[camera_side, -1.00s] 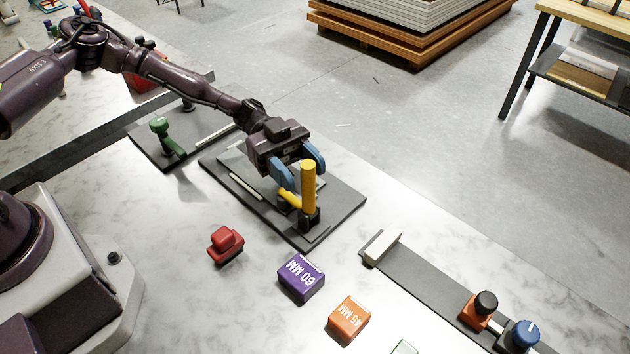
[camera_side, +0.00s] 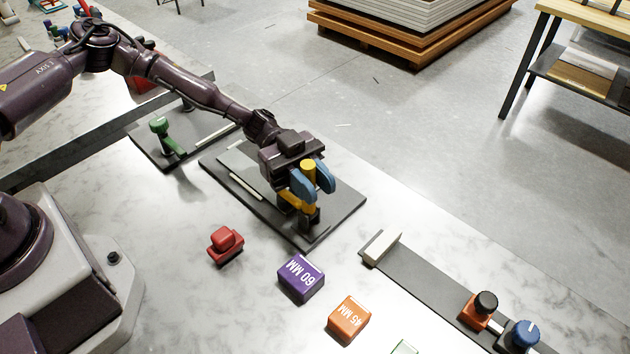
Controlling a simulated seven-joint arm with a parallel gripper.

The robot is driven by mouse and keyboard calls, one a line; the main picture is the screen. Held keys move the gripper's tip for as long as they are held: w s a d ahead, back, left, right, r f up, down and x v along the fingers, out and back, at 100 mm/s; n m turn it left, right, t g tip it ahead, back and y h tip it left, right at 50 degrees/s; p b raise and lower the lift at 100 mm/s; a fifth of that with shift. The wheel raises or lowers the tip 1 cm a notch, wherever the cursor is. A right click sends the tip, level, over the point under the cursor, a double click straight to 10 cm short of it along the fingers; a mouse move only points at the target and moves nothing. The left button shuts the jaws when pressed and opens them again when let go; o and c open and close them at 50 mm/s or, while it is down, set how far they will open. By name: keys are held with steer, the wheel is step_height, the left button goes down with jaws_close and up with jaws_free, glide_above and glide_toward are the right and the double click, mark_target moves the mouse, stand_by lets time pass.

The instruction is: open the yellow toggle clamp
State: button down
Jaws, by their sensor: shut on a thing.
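The yellow toggle clamp (camera_side: 308,168) stands on a dark base plate (camera_side: 347,205) in the middle of the bench. Its handle is upright, with the yellow top showing between my fingers and a yellow arm low down on the left. My gripper (camera_side: 313,184), with blue fingers, is around the upright handle and shut on it. The fingers hide most of the handle's middle. The black foot of the clamp shows below them.
A green clamp (camera_side: 162,133) stands on another plate at the left. A red block (camera_side: 226,244), a purple 60 MM block (camera_side: 301,278) and an orange 45 MM block (camera_side: 349,318) lie in front.

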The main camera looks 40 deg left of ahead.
steer(key=shift+d+f+y, duration=0.2)
steer(key=shift+d+y, duration=0.65)
steer(key=shift+y, duration=0.35)
steer(key=shift+w+d+f+n+t+y, duration=0.2)
steer(key=shift+d+f+y, duration=0.6)
steer(key=shift+y, duration=0.6)
steer(key=shift+s+d+f+n+t+y, duration=0.2)
steer(key=shift+d+f+y, duration=0.55)
steer(key=shift+y, duration=0.65)
steer(key=shift+w+d+f+n+t+y, duration=0.1)
steer(key=shift+d+f+n+y, duration=0.2)
steer(key=shift+d+f+y, duration=0.8)
steer(key=shift+a+r+y, duration=0.2)
steer(key=shift+a+y, duration=0.1)
steer(key=shift+a, duration=0.05)
steer(key=c, duration=0.9)
jaws_free()
steer(key=shift+c, duration=0.2)
